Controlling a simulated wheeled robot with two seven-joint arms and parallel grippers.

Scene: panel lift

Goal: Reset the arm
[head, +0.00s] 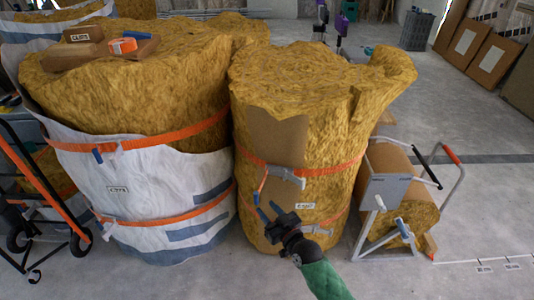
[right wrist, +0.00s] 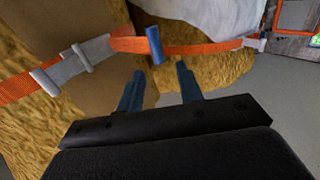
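My right gripper (head: 268,211) is in front of the lower part of the right yellow wool roll (head: 300,90), with its arm coming in from the bottom. In the right wrist view its two blue fingers (right wrist: 160,84) stand apart with nothing held between them. A blue tab (right wrist: 154,45) on an orange strap (right wrist: 200,48) shows just beyond the fingertips. The tab also shows in the head view (head: 256,198), just above the gripper. Whether the fingers touch the roll, I cannot tell. My left gripper is not in view.
A grey buckle (head: 286,176) sits on the strap around the roll. A larger wrapped roll (head: 130,90) stands at the left, beside a black hand truck (head: 50,205). A metal stand (head: 385,190) is at the right. The floor (head: 480,215) farther right is mostly clear.

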